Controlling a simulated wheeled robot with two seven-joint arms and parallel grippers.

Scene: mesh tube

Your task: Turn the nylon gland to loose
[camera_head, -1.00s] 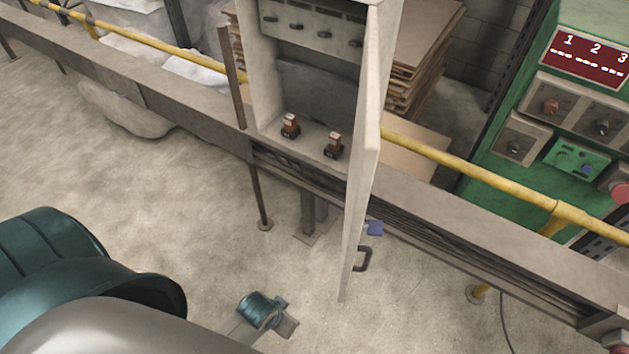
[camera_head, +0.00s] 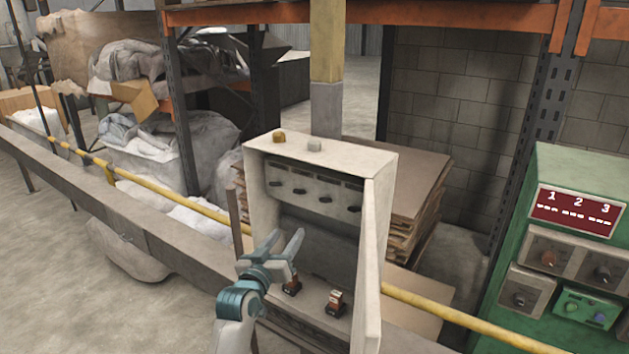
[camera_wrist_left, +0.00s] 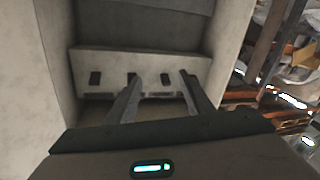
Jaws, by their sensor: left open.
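On top of the open grey cabinet (camera_head: 322,151) stand two small fittings: a brass-coloured one (camera_head: 278,136) and a pale grey-white one (camera_head: 315,146). The pale one looks like the nylon gland; its setting is too small to read. My left gripper (camera_head: 286,240) is open and empty in front of the cabinet opening, below and apart from both fittings. Neither fitting can be made out there.
The cabinet door (camera_head: 369,270) stands open to the right of my gripper. Inside are a row of knobs (camera_head: 299,191) and two brown-and-black parts (camera_head: 335,303) on the floor. A yellow rail (camera_head: 450,312) runs alongside. A green control panel (camera_head: 570,250) stands at the right.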

